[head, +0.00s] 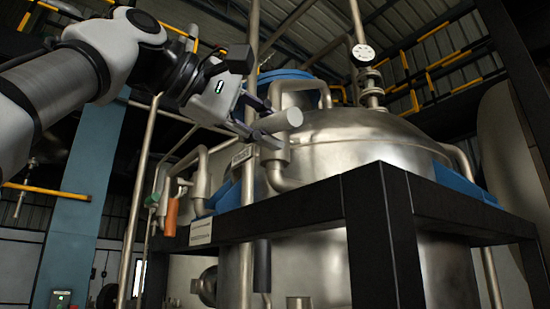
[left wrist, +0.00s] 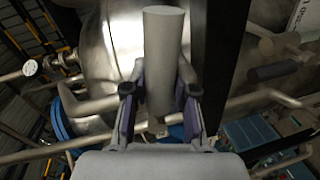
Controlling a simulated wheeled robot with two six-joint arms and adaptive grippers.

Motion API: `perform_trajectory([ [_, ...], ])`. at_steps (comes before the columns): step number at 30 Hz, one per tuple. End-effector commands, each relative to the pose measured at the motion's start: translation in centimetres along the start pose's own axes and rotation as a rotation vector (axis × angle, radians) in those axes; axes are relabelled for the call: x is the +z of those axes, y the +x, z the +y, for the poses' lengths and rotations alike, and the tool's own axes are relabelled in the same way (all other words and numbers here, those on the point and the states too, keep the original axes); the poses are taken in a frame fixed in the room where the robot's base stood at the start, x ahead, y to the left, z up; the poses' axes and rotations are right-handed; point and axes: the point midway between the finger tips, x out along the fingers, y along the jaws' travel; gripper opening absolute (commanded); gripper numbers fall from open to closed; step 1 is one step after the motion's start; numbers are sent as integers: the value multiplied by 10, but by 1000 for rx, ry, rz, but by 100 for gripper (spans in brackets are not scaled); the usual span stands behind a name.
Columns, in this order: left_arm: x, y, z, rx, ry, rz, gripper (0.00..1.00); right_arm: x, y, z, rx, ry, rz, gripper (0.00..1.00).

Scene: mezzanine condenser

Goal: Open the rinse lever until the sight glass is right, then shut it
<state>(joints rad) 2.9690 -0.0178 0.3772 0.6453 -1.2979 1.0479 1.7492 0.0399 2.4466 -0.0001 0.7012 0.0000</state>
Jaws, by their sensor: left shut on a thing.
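A thick grey cylindrical bar (head: 287,119), which looks like the rinse lever's grip, sits between the fingers of my left gripper (head: 272,124) in front of the steel vessel. In the left wrist view the same bar (left wrist: 163,45) stands between the two fingers of the left gripper (left wrist: 160,92), which are shut on it. The bar's far end sticks out beyond the fingers. How it joins the pipework is hidden behind the gripper. I cannot pick out the sight glass or its level for sure. My right gripper is not in view.
The domed steel vessel (head: 350,135) stands behind a black frame (head: 370,195). A round white dial (head: 363,53) tops a pipe on it. Bent steel pipes crowd around the gripper. An orange cylinder (head: 172,217) and a label plate (head: 201,231) are at left.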

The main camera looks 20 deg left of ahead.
Motion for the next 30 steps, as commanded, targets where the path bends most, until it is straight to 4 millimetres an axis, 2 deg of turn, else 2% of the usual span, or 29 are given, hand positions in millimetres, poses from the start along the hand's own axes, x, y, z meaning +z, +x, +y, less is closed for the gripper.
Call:
perform_trajectory([
  [1,-6,3,3,-9,-39,-2,0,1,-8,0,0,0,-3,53],
  [7,-7,2,10,-10,-150,-24,0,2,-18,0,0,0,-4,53],
  [15,-7,2,14,-9,-216,-37,0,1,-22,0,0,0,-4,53],
  [27,-7,1,14,-8,-223,-38,0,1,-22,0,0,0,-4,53],
  [28,-7,1,14,-7,-223,-38,29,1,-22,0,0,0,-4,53],
  [30,-7,1,14,-7,-222,-38,53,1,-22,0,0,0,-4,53],
])
